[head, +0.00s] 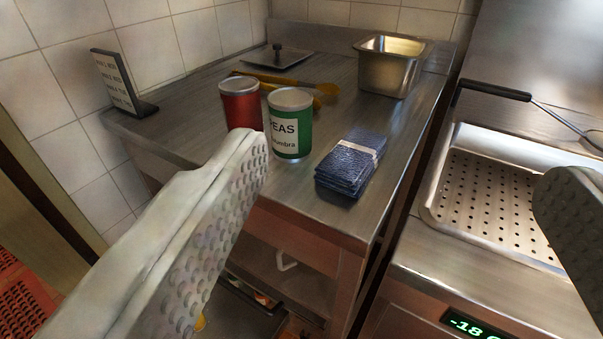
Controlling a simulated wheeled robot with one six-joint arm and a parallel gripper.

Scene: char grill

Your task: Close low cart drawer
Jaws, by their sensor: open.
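My gripper (405,165) is open and empty, its two grey dimpled fingers wide apart at the left and right of the view. A steel cart or counter (305,227) stands ahead of it. Under its top is an open space with a light curved handle-like part (286,262). Lower down, a dark tray or drawer (250,308) shows with small coloured items in it. The left finger hides much of this low area, and I cannot tell how far the drawer is out.
On the counter are a red can (240,103), a green peas can (289,125), folded blue cloths (348,165), a steel pan (388,68) and a sign (118,82). A perforated fryer tray (490,195) is at right. Tiled walls stand behind and left.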

